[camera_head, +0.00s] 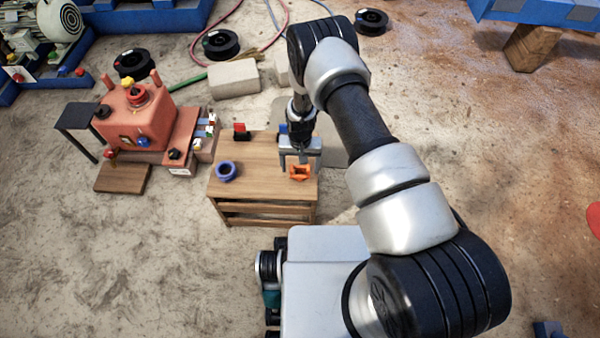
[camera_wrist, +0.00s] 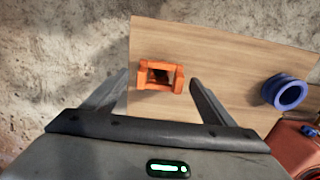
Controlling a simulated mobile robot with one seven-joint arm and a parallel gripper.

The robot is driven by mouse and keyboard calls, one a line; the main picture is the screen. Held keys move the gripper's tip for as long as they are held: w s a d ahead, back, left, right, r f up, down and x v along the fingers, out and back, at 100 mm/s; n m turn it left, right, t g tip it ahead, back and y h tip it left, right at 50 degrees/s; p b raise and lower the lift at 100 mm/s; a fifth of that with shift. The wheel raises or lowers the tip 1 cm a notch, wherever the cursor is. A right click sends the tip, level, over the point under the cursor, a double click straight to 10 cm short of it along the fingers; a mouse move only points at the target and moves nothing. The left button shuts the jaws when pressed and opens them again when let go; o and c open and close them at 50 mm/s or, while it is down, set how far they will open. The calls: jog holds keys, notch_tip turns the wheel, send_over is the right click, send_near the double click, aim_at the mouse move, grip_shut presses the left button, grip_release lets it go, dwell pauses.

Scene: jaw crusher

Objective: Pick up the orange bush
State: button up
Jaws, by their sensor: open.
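The orange bush (camera_head: 299,172) sits on the wooden table near its right edge. In the wrist view the orange bush (camera_wrist: 160,76) is a squarish block with a dark opening in the middle. My gripper (camera_head: 300,153) is above the table, close to the bush. In the wrist view its two fingers (camera_wrist: 158,88) are spread apart, one to each side of the bush's line, and hold nothing. I cannot tell the exact height of the fingertips over the bush.
The wooden table (camera_head: 262,186) also carries a blue ring (camera_head: 227,171) at the left, seen too in the wrist view (camera_wrist: 287,91), and a red and black part (camera_head: 241,132) at the back. A red machine (camera_head: 140,118) stands left of the table. The tabletop between ring and bush is clear.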

jog(key=c, duration=1.3)
